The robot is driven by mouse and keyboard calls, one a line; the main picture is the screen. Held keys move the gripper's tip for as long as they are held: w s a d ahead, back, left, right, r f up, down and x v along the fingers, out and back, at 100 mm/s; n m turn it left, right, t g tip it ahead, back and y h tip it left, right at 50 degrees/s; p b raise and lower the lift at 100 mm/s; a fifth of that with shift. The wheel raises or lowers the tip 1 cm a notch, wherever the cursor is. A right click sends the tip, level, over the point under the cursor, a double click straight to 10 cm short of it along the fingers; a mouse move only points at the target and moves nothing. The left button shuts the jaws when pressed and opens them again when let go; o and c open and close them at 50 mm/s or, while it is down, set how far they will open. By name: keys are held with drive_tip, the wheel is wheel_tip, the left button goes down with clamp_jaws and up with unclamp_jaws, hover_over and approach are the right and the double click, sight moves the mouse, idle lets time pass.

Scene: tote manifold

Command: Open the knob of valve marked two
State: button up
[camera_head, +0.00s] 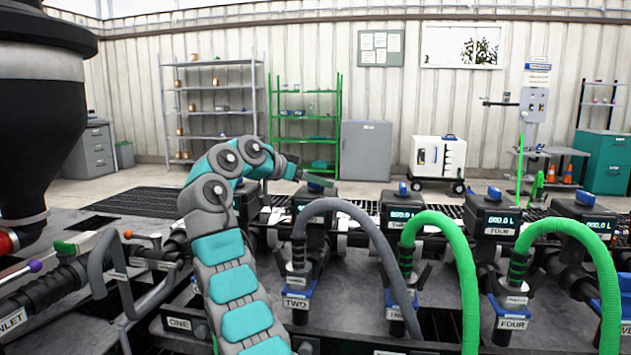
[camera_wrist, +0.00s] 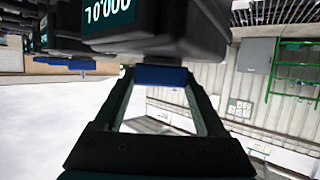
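The valve marked two has a dark meter box (camera_head: 318,200) with a lit display, and a TWO label (camera_head: 296,303) on the pipe below it. In the head view my gripper (camera_head: 318,181) is just above this box and hides its knob. In the wrist view, which is upside down, the blue knob (camera_wrist: 160,75) under the meter box (camera_wrist: 150,30) lies between the two fingers of my gripper (camera_wrist: 160,78). The fingers are spread on either side of the knob. Whether they touch it is too small to tell.
Similar meter boxes with blue knobs stand to the right, among them valve four (camera_head: 490,215). A grey hose (camera_head: 345,208) and a green hose (camera_head: 450,225) arch in front. A thick pipe (camera_head: 50,285) lies at left. Shelves (camera_head: 210,100) and a white cart (camera_head: 438,160) stand behind.

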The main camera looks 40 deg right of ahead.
drive_tip(key=c, duration=0.8)
drive_tip(key=shift+f, duration=0.1)
drive_tip(key=shift+c, duration=0.2)
drive_tip(key=shift+f+n+t+b, duration=0.15)
drive_tip(key=shift+n+t+b, duration=0.2)
drive_tip(key=shift+b, duration=0.8)
drive_tip(key=n+t+b, duration=0.1)
drive_tip(key=b, duration=0.3)
drive_tip(key=n+t+b, duration=0.2)
drive_tip(key=b, duration=0.2)
drive_tip(key=shift+s+f+t, duration=0.1)
drive_tip(key=shift+f+t, duration=0.1)
drive_tip(key=shift+t, duration=0.05)
drive_tip(key=n+t+y+b, duration=0.1)
drive_tip(key=b, duration=0.1)
drive_tip(key=shift+r+t+b, duration=0.15)
drive_tip(key=shift+t+b, duration=0.15)
drive_tip(key=shift+b, duration=0.1)
drive_tip(key=n+t+y+b, duration=0.1)
drive_tip(key=n+t+b, duration=0.1)
drive_tip(key=n+b, duration=0.1)
drive_tip(key=shift+r+y, duration=0.25)
drive_tip(key=shift+y, duration=0.15)
drive_tip(key=shift+r+n+t+b, duration=0.1)
drive_tip(key=shift+n+t+b, duration=0.2)
drive_tip(key=shift+t, duration=0.3)
drive_tip(key=o, duration=1.3)
